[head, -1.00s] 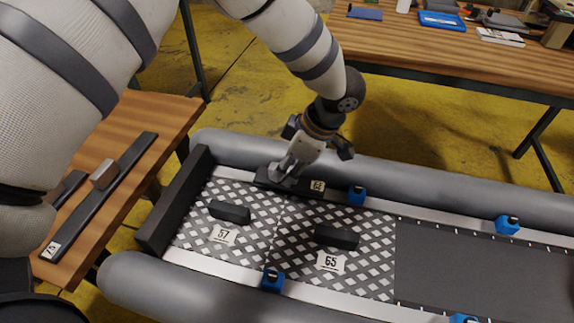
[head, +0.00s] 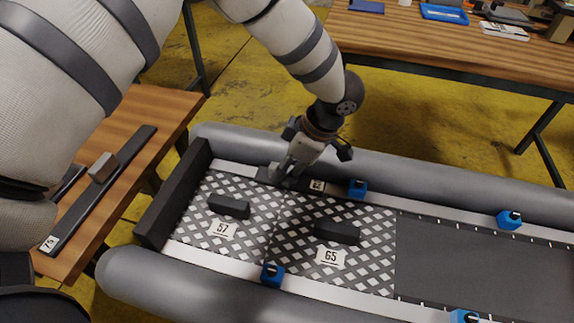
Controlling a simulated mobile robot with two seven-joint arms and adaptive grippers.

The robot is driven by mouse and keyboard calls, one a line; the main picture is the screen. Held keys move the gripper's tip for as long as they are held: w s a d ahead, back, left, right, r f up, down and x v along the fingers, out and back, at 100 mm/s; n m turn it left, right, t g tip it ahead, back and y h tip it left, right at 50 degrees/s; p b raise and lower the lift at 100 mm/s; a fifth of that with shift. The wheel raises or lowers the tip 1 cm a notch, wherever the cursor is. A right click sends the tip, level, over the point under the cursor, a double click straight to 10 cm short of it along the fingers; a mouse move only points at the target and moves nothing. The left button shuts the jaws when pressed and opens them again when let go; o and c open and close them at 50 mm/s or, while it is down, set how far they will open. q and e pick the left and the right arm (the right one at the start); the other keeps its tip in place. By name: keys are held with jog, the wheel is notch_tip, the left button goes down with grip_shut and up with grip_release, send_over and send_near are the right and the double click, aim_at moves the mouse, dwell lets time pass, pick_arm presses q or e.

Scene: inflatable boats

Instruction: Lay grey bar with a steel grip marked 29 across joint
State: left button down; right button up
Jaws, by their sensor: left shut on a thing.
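My left gripper (head: 286,177) is shut on a dark grey bar (head: 300,184) at the far side of the boat floor. The bar has a small white label, too small to read surely. It lies lengthwise along the far edge, spanning the joint (head: 273,226) between floorboard 57 (head: 191,227) and floorboard 65 (head: 380,260). The gripper hides the bar's middle and its grip. I cannot tell whether the bar is fully seated. My right gripper is not in view.
Another long bar with a grip block (head: 75,217), labelled 75 or similar, lies on the wooden side table (head: 150,175). Blue clamps (head: 357,188) sit along both floor edges. Grey inflatable tubes (head: 430,186) flank the floor. A workbench (head: 440,50) stands behind.

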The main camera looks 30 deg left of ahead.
pick_arm(q)
jog(key=c, duration=1.4)
grip_release()
jog(key=shift+o, duration=0.2)
jog(key=shift+r, duration=0.1)
jog(key=v, duration=1.1)
jog(key=shift+d+r, duration=0.2)
jog(key=shift+r, duration=0.15)
